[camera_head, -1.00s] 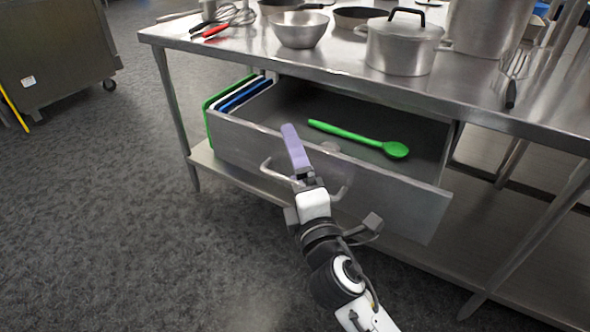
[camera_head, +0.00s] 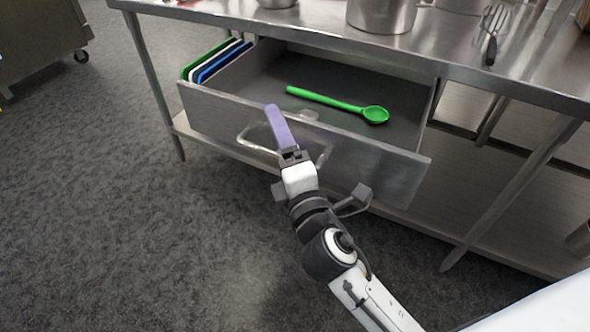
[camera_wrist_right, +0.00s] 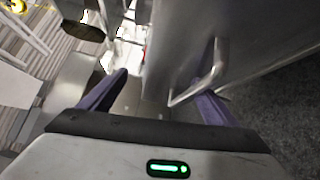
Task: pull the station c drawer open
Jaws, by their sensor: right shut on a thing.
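The station c drawer (camera_head: 365,168) is a grey metal drawer under the steel worktable. It stands well open, with its inside showing from above. Its bar handle (camera_head: 248,141) is on the front panel. My right gripper (camera_head: 273,112) has purple fingers at the middle of this handle and is shut on it. In the right wrist view the handle (camera_wrist_right: 207,82) passes beside the right-hand finger, with the drawer front behind it. The exact finger contact is hard to see. My left gripper is not in view.
A green spoon (camera_head: 340,103) lies in the drawer, and several cutting boards (camera_head: 215,62) stand at its left. The worktable (camera_head: 450,62) carries a pot (camera_head: 382,12) and a whisk (camera_head: 493,30). A lower shelf (camera_head: 400,226) runs beneath. The floor (camera_head: 130,240) at front left is clear.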

